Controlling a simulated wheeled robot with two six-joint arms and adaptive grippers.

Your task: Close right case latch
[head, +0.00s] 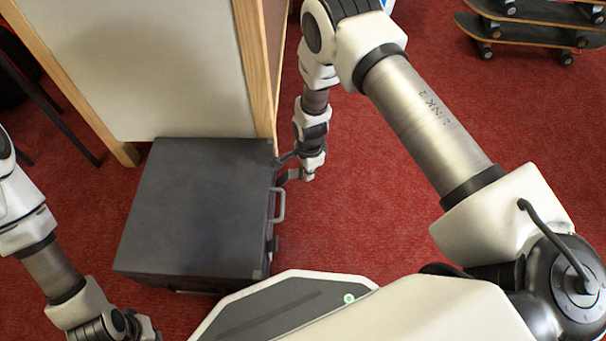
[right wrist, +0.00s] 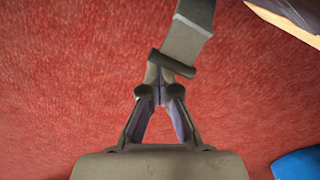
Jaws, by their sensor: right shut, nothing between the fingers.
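The dark grey case (head: 195,205) stands on the red carpet with its lid down, left of centre in the head view. My right gripper (right wrist: 158,88) is shut and empty. In the right wrist view its fingertips meet just below a grey bar with a short crosspiece (right wrist: 186,38), which looks like the latch; whether they touch is unclear. In the head view my right gripper (head: 288,175) is at the case's right side, near the far corner, small and partly hidden. My left arm is at the lower left; its gripper lies outside the picture.
A grey carrying handle (head: 279,205) sticks out from the case's right side. A wood-framed board (head: 150,65) stands directly behind the case. Skateboards (head: 540,25) are stacked at the far right. Open carpet (head: 350,200) lies right of the case.

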